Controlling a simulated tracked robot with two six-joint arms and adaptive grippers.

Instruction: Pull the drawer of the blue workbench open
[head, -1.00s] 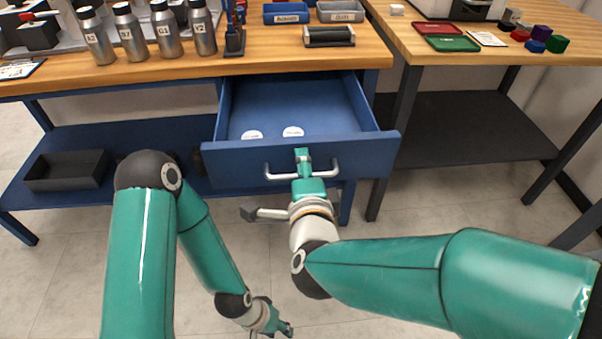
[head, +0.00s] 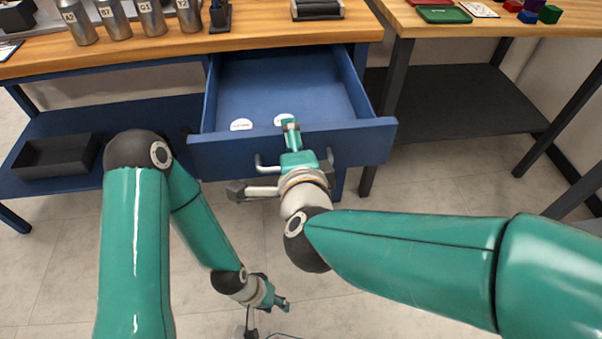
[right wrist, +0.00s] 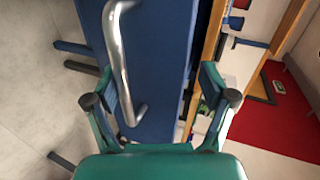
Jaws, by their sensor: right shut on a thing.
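The blue workbench drawer (head: 222,152) is pulled out, with its inside and two round white labels showing. Its curved metal handle (head: 261,166) is on the front panel and also shows in the right wrist view (right wrist: 123,55). The exact contact is partly hidden. My left gripper (head: 281,303) hangs low over the floor, away from the drawer; its jaw opening is unclear.
The wooden benchtop (head: 265,38) above the drawer carries several bottles and a black holder. A black bin (head: 55,155) sits on the lower shelf at left. A second table (head: 450,22) stands at right. Floor in front of the drawer is open.

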